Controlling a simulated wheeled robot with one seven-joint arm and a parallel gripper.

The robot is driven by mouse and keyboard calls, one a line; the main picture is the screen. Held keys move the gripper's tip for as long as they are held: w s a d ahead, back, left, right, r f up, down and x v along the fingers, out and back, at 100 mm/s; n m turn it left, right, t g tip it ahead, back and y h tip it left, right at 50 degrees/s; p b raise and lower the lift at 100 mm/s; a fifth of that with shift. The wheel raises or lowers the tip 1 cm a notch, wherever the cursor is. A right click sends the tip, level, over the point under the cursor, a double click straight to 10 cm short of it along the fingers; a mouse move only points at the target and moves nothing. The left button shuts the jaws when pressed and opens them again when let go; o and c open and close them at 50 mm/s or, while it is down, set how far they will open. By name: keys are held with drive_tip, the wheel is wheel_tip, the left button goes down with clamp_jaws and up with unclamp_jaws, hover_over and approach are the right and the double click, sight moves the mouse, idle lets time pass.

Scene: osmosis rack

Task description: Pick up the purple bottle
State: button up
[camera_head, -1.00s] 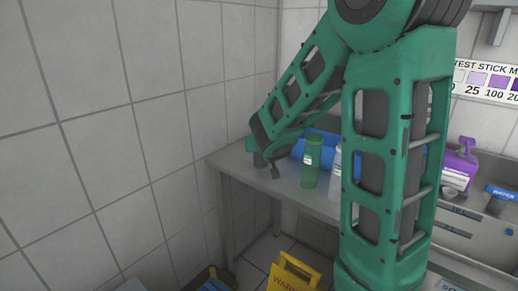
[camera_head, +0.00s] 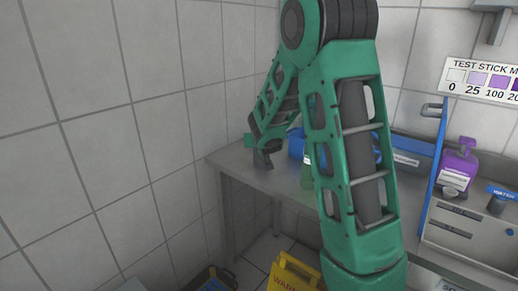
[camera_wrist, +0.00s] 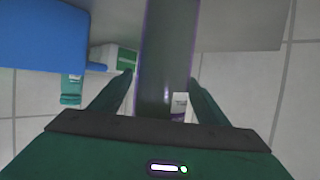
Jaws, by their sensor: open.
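A dark bottle with purple edges and a white label (camera_wrist: 165,60) stands between the two fingers of my open gripper (camera_wrist: 160,82) in the wrist view. I cannot tell whether either finger touches it. In the head view my gripper (camera_head: 264,152) is over the left end of the steel counter, around a small greyish object that it largely hides. A larger purple jug with a white label (camera_head: 458,166) stands far to the right, well away from my gripper.
A blue object (camera_head: 296,144) and a green bottle (camera_head: 307,177), partly hidden by my arm, are on the counter (camera_head: 283,184) right of my gripper. A tiled wall is close on the left. A yellow warning sign (camera_head: 292,274) stands on the floor below.

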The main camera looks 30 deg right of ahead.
drive_tip(key=shift+c, duration=0.6)
drive_tip(key=c, duration=1)
drive_tip(key=shift+r, duration=0.1)
